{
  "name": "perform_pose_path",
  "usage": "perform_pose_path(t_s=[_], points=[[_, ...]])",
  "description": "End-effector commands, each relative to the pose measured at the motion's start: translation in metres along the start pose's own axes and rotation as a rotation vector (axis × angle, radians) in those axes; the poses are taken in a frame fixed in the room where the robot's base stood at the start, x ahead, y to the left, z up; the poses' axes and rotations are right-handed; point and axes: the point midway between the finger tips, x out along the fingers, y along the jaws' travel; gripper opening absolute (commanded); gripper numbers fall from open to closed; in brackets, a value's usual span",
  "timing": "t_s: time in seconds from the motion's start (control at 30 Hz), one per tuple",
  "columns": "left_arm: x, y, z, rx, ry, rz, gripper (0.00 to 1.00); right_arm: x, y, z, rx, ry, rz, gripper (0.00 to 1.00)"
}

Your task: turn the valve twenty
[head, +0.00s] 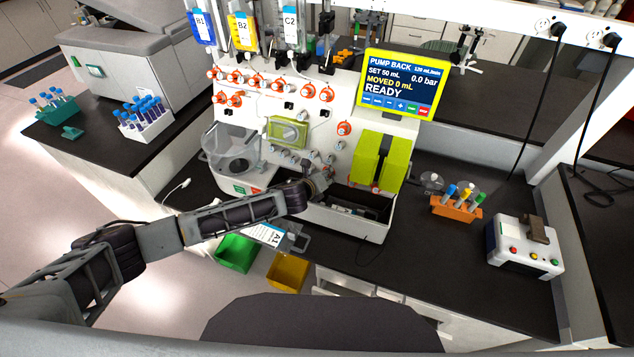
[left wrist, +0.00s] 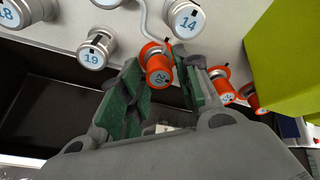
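My left gripper (head: 320,184) is at the lower part of the white processor panel (head: 310,115), above the open dark well. In the left wrist view the left gripper (left wrist: 165,75) is open, its green pads apart. An orange valve (left wrist: 157,64) with a label that seems to read 20 lies between the fingertips. I cannot tell whether either pad touches it. In the head view the gripper hides this valve. My right gripper is not in view.
Grey valves 19 (left wrist: 93,54) and 14 (left wrist: 185,20) are close by, and another orange valve (left wrist: 220,90) is beside the right finger. A yellow-green block (left wrist: 290,60) stands at the right. The yellow-framed screen (head: 401,83) reads READY.

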Motion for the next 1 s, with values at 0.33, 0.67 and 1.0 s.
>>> perform_pose_path(t_s=[0.33,0.67,1.0], points=[[-0.019,0.001,0.001,0.000,0.000,0.000,0.33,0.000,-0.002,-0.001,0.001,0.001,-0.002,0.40],[-0.048,0.001,0.000,0.000,0.000,0.001,0.33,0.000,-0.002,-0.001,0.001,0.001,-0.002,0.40],[-0.079,0.001,-0.001,0.000,0.001,0.002,0.33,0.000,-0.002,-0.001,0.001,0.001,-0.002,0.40]])
